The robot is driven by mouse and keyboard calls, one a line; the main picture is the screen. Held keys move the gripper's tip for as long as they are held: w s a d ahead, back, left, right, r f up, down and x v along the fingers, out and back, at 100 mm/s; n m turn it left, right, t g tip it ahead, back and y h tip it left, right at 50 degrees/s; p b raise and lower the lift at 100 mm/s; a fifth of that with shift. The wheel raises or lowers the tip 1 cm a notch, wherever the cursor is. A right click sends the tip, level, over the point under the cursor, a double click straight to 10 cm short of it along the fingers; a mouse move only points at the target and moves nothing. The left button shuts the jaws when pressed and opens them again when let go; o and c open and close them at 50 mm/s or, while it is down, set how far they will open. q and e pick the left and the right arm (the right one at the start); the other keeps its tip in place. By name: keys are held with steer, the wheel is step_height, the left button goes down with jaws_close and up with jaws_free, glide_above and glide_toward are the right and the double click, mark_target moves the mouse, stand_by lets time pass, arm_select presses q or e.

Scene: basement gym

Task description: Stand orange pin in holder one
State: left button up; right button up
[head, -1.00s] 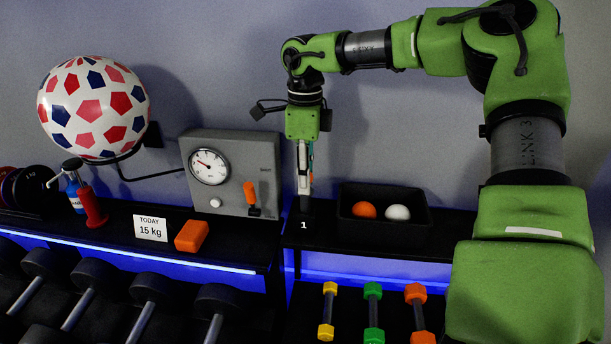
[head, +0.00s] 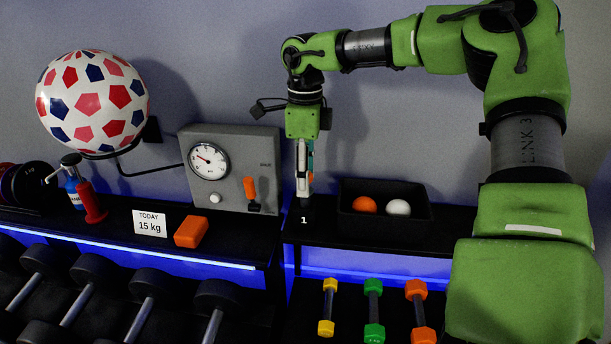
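My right gripper (head: 304,190) hangs pointing down over the shelf, its fingers seen edge-on and close to the dark holder one (head: 304,207). The holder has a white "1" on its front. A thin teal strip shows at the right side of the fingers. I cannot tell whether the fingers hold anything or whether they touch the holder. No orange pin can be made out clearly; the fingers may hide it. My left gripper is not in view.
A black bin (head: 371,222) with an orange and a white ball stands right of the holder. A grey gauge panel (head: 262,150) with an orange lever (head: 250,188) is to the left. Dumbbells lie below.

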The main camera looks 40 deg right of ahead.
step_height(320, 180, up, 12)
stand_by(0.6)
stand_by(0.5)
